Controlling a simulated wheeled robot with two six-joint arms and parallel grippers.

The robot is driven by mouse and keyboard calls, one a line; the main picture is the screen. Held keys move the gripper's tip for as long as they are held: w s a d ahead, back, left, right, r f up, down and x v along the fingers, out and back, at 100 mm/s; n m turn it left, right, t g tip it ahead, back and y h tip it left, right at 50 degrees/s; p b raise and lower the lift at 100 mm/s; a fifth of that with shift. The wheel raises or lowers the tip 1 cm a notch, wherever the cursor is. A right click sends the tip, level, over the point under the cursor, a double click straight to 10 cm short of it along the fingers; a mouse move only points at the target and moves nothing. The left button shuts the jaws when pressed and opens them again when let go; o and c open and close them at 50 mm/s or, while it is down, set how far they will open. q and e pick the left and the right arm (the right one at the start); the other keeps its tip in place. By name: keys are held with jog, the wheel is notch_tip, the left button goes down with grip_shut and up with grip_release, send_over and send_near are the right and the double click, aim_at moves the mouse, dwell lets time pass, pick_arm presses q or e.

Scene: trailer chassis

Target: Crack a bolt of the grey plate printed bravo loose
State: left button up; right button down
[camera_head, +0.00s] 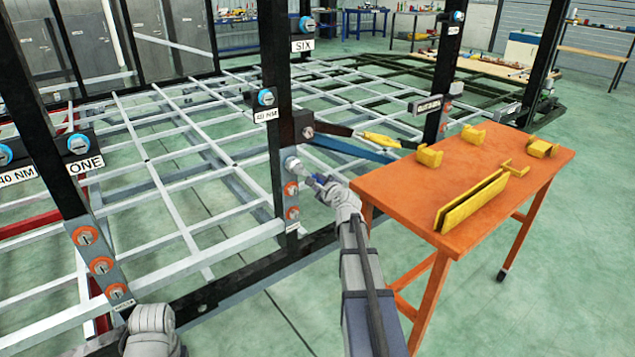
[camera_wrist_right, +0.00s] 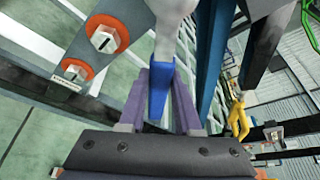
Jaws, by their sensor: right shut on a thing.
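My right gripper (camera_head: 318,181) is shut on the blue handle (camera_wrist_right: 158,88) of a tool, between its purple fingers. The tool's pale metal head (camera_head: 292,164) is at the top bolt position of a grey plate (camera_head: 291,201) on the middle black post. It hides that bolt, and I cannot tell if it is fully seated. Two lower bolts with orange rings show on the plate, the middle one (camera_head: 291,189) and the bottom one (camera_head: 292,213). The plate's small label (camera_head: 292,226) is too small to read. My left gripper is out of view; only part of my left arm shows at bottom left.
An orange table (camera_head: 410,200) with yellow holders (camera_head: 470,203) stands right of my right arm. Another grey plate (camera_head: 101,266) with orange-ringed bolts is on the left post. A blue bar (camera_head: 350,149) lies behind the gripper.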

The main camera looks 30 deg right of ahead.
jog(key=shift+a+f, duration=0.1)
jog(key=shift+s, duration=0.15)
jog(key=s, duration=0.5)
jog(key=shift+s+d, duration=0.2)
jog(key=shift+s, duration=0.15)
dwell(0.6)
dwell(0.5)
